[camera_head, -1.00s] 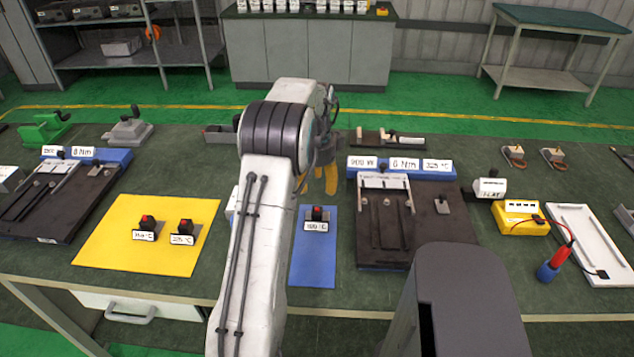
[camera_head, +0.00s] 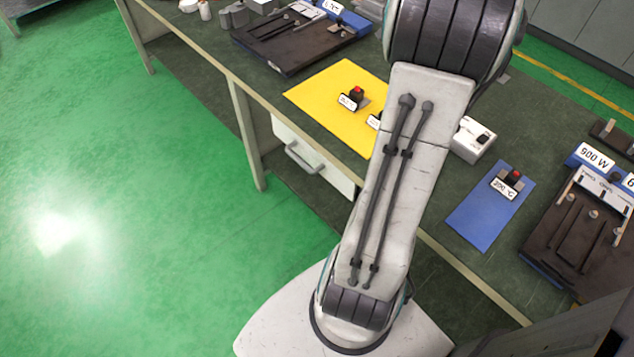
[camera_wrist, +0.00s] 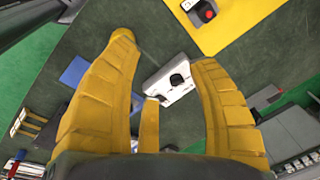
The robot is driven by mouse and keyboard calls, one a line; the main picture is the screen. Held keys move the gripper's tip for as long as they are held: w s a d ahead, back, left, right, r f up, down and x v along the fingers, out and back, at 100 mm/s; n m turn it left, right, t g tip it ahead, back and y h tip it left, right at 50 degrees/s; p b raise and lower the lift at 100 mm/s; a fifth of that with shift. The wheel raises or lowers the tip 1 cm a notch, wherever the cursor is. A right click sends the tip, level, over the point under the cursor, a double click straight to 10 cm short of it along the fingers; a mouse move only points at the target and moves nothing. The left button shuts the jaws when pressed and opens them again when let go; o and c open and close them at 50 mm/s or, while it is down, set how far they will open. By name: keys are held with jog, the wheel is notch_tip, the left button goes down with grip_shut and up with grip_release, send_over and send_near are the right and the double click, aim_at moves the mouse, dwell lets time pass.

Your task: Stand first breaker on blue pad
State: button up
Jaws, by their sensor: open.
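The yellow pad (camera_head: 325,92) carries a black breaker with a red button and white label (camera_head: 357,93). A second labelled breaker (camera_head: 374,122) is mostly hidden behind my arm. In the wrist view my gripper (camera_wrist: 165,54) is open and empty above the table. The yellow pad (camera_wrist: 240,22) with a breaker (camera_wrist: 205,11) lies beyond the right finger; the blue pad (camera_wrist: 74,71) is partly hidden by the left finger.
A white box with a black knob (camera_head: 473,140) stands between the pads; it also shows between my fingers in the wrist view (camera_wrist: 172,80). Dark fixture boards stand at far left (camera_head: 290,45) and right (camera_head: 570,235). The green floor (camera_head: 110,150) at left is clear.

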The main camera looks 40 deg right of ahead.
jog(key=w+a+r+n+t, duration=0.1)
jog(key=w+a+n, duration=0.1)
jog(key=a+n, duration=0.65)
jog(key=w+a+r+n, duration=0.1)
jog(key=w+a+n, duration=0.15)
jog(key=a, duration=1.05)
jog(key=s+a+f+n+t, duration=0.1)
jog(key=s+a+f+n, duration=0.1)
jog(key=s+a+n, duration=0.2)
jog(key=s+a+f+n+y, duration=0.1)
jog(key=s+a+n, duration=0.2)
jog(key=a+n, duration=0.4)
jog(key=shift+s+a+f+t+y, duration=0.3)
jog(key=shift+s+a+f+t, duration=0.1)
jog(key=shift+a, duration=0.6)
